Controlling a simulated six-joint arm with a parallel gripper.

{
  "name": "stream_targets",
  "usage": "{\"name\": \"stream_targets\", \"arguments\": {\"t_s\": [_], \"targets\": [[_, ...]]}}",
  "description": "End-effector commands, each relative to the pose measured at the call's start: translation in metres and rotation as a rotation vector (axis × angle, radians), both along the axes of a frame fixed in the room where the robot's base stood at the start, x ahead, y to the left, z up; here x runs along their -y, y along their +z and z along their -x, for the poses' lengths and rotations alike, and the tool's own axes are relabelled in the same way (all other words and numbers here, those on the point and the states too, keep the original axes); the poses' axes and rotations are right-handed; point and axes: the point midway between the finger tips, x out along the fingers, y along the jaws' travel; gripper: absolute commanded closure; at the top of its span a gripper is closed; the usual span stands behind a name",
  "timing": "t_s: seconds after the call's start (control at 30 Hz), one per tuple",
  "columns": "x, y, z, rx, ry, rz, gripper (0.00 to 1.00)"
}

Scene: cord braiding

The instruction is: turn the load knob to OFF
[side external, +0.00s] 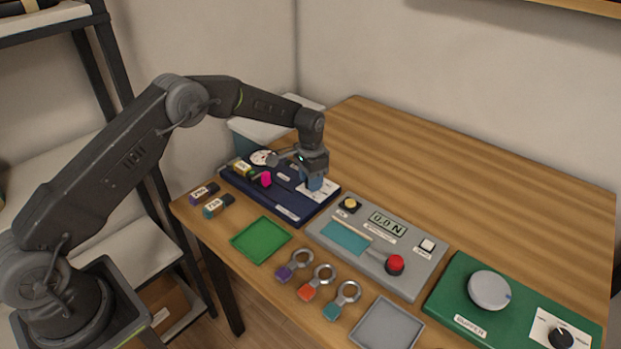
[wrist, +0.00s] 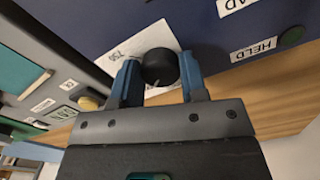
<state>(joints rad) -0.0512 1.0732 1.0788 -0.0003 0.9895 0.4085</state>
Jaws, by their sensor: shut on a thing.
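The load knob (wrist: 159,66) is a round black knob with a short light mark on its side, on a white label plate (wrist: 142,46) of the navy panel (wrist: 200,14). My gripper (wrist: 160,76) has its two blue fingers on either side of the knob, shut on it. In the side view, my gripper (side external: 315,184) points down at the right end of the navy panel (side external: 285,207) and hides the knob. The plate's lettering is mostly covered, so I cannot read the knob's setting.
A green panel (side external: 440,300) with a grey dial is further right. A green tray (side external: 261,239) and several ring-ended tags lie in front. The table's back is clear.

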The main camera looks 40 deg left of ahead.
Motion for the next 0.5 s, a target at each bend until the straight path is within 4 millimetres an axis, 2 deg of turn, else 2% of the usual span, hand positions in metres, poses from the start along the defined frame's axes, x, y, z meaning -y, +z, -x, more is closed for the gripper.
{"name": "stream_targets", "arguments": {"t_s": [0.5], "targets": [[0.0014, -0.0001, 0.0006, -0.002, 0.488, -0.002, 0.84]]}}
